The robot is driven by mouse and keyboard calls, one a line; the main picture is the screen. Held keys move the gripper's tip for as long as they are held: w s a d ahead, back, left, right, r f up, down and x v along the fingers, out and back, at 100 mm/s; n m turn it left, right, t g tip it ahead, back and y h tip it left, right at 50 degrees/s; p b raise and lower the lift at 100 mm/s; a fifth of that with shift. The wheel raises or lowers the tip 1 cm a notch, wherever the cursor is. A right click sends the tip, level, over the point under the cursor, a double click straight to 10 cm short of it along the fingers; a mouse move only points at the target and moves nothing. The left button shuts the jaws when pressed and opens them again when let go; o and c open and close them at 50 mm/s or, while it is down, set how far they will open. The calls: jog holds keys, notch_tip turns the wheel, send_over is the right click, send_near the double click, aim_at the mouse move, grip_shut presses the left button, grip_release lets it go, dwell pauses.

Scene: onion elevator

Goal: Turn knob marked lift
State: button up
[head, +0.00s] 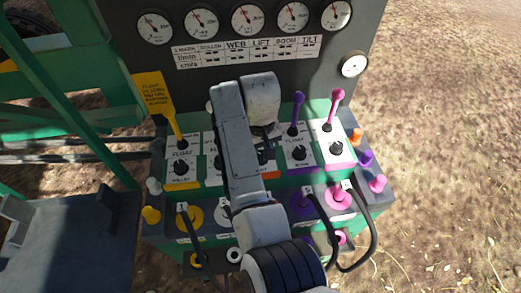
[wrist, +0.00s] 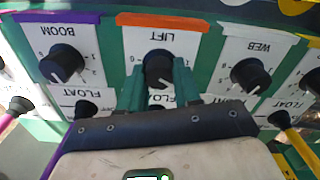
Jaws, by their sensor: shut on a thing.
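The knob marked LIFT (wrist: 158,66) is a black dial on a white plate with an orange bar, in the middle of the wrist view. My gripper (wrist: 160,76) has its two green fingers on either side of this knob and is shut on it. The fingers cover part of the knob and its scale. In the head view, my arm hides the LIFT knob, and my fingertips cannot be made out clearly.
The BOOM knob (wrist: 62,66) and the WEB knob (wrist: 250,74) flank the LIFT knob closely. The head view shows a purple lever (head: 297,112), a pink lever (head: 335,105) and a yellow lever (head: 172,120) standing up from the panel. Gauges (head: 201,22) line the back board.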

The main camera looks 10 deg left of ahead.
jog(key=shift+r, duration=0.1)
jog(key=o, duration=1.1)
jog(key=shift+c, duration=0.2)
notch_tip(320, 180, up, 11)
jog(key=shift+f, duration=0.2)
